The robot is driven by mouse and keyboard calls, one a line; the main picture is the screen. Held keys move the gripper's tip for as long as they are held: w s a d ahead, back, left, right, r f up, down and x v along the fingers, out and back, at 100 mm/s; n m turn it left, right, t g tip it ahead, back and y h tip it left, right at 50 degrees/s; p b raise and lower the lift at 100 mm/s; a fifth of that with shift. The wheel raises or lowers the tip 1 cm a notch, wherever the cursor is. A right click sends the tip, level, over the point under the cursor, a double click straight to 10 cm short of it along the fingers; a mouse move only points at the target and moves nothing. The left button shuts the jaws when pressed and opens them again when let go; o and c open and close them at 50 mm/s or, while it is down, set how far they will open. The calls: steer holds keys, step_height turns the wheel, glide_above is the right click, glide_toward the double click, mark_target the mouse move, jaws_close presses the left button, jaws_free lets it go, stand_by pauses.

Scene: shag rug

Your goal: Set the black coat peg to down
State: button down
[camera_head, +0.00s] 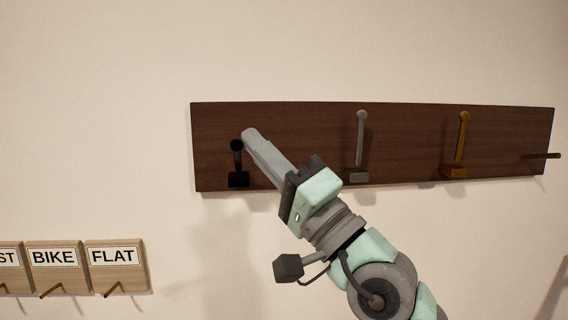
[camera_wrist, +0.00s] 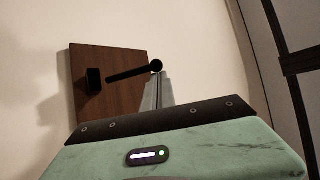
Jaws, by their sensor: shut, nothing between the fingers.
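The black coat peg (camera_head: 237,158) is mounted near the left end of the dark wooden board. Its arm rises from a square black base to a ball tip and looks shorter than the neighbouring upright pegs. In the wrist view the black peg (camera_wrist: 128,74) leans out from the board, with its ball beside my fingertips. My gripper (camera_head: 250,135) is shut and empty, its tips just right of and slightly above the ball. In the wrist view my gripper (camera_wrist: 158,80) partly overlaps the ball; I cannot tell whether they touch.
The board (camera_head: 295,120) also carries a grey peg (camera_head: 361,140) and an orange-brown peg (camera_head: 462,140), both upright, and a dark peg (camera_head: 541,156) sticking out at the right end. Labelled key plaques (camera_head: 117,277) hang at lower left. The wall above the board is clear.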

steer(key=shift+s+f+b, duration=0.25)
steer(key=shift+f+b, duration=0.3)
steer(key=shift+b, duration=0.05)
steer(key=shift+s+f+b, duration=0.2)
steer(key=shift+f+b, duration=0.35)
steer(key=shift+f, duration=0.2)
